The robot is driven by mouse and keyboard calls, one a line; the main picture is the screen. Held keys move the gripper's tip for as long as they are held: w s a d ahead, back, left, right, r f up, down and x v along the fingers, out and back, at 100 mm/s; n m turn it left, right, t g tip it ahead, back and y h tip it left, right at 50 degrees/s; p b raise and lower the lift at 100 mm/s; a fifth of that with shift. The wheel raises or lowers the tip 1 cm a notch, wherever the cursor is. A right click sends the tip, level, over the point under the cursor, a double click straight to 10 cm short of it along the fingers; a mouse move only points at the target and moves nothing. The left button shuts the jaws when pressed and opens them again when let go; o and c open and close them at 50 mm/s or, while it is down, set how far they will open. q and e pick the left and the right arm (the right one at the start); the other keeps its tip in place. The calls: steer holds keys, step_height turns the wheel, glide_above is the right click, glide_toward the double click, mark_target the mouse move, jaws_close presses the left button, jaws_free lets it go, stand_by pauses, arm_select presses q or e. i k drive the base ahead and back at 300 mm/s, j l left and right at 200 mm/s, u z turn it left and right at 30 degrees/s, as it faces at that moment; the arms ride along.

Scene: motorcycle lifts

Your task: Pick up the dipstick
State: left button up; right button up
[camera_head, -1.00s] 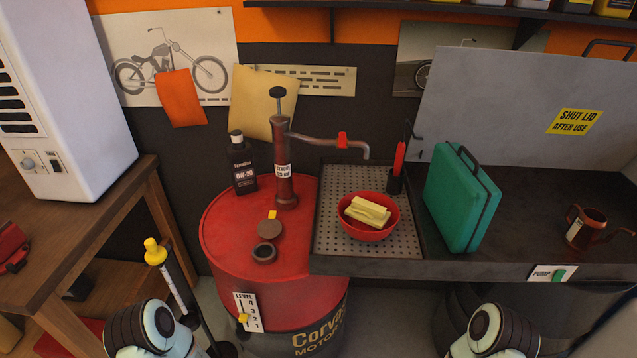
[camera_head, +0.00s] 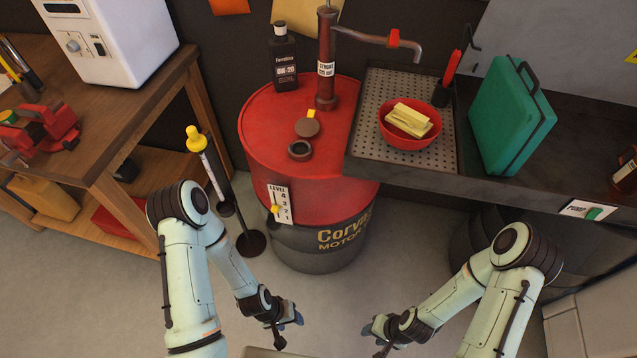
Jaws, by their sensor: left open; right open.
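A pale rod with a yellow knob (camera_head: 205,160), which looks like the dipstick, stands slightly tilted left of the red drum (camera_head: 258,128). Its lower part is in a dark holder on a round floor base (camera_head: 251,243). My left gripper (camera_head: 288,327) is open and empty, low in front of the drum, below and right of the rod. My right gripper (camera_head: 374,337) is open and empty, farther right. Neither touches anything. On the drum lid are a brown cap (camera_head: 306,127) with a small yellow tab behind it, and a dark ring-shaped opening (camera_head: 299,151).
A pump (camera_head: 326,85) and a black oil bottle (camera_head: 285,65) stand on the drum. Right of it, a perforated tray (camera_head: 372,95) holds a red bowl (camera_head: 406,139) with yellow cloth. A green case (camera_head: 508,115) stands beside it. A wooden bench (camera_head: 150,110) is at left. The floor in front is clear.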

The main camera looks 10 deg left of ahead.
mark_target(196, 142)
steer(key=u, duration=1.3)
steer(key=i+j+z, duration=0.1)
steer(key=z, duration=0.75)
steer(key=i+j+z, duration=0.1)
steer(key=j+z, duration=0.35)
steer(key=i+j+z, duration=0.1)
steer(key=j+z, duration=0.3)
